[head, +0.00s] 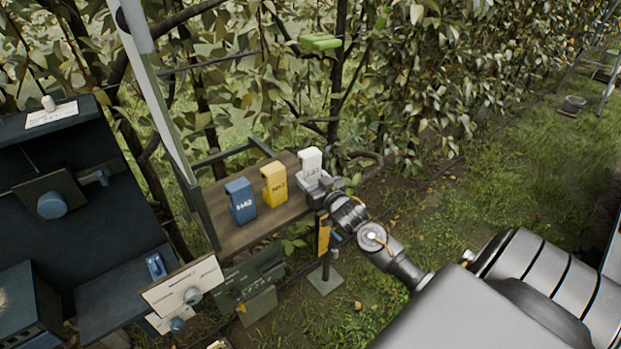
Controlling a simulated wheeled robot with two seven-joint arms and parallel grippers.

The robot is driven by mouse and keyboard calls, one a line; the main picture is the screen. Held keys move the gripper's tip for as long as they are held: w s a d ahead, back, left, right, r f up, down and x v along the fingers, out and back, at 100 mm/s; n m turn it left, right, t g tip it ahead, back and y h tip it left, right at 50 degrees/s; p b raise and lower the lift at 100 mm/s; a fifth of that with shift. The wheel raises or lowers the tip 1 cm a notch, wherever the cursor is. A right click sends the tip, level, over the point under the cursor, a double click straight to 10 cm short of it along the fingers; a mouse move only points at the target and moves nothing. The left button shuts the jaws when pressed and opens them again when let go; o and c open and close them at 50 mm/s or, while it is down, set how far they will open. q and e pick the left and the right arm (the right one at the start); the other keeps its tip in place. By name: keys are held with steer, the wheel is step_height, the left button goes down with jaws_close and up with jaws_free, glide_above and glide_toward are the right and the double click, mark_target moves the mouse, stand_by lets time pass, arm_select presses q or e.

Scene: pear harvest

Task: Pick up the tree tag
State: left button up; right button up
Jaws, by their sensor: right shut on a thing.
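Three hooked tags stand in a row on a brown wooden shelf (262,222): a blue tag (241,203), a yellow tag (273,185) and a white tag (311,160) at the right end. Each has small lettering, hard to read on the white one. My right gripper (317,184) is at the lower part of the white tag and is shut on it. The fingers hide the tag's lower edge, so I cannot tell whether it still touches the shelf. My left gripper is not in view.
A dark cabinet with knobs and white cards (185,285) stands at the left. A post with a yellow label (323,236) stands below the shelf's right end. A leafy hedge is behind, with a green object (320,42). Open grass lies right; a ladder (610,75) stands far back.

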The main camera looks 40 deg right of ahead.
mark_target(311, 153)
step_height(311, 153, up, 10)
steer(key=shift+f+b, duration=0.25)
steer(key=shift+b, duration=0.85)
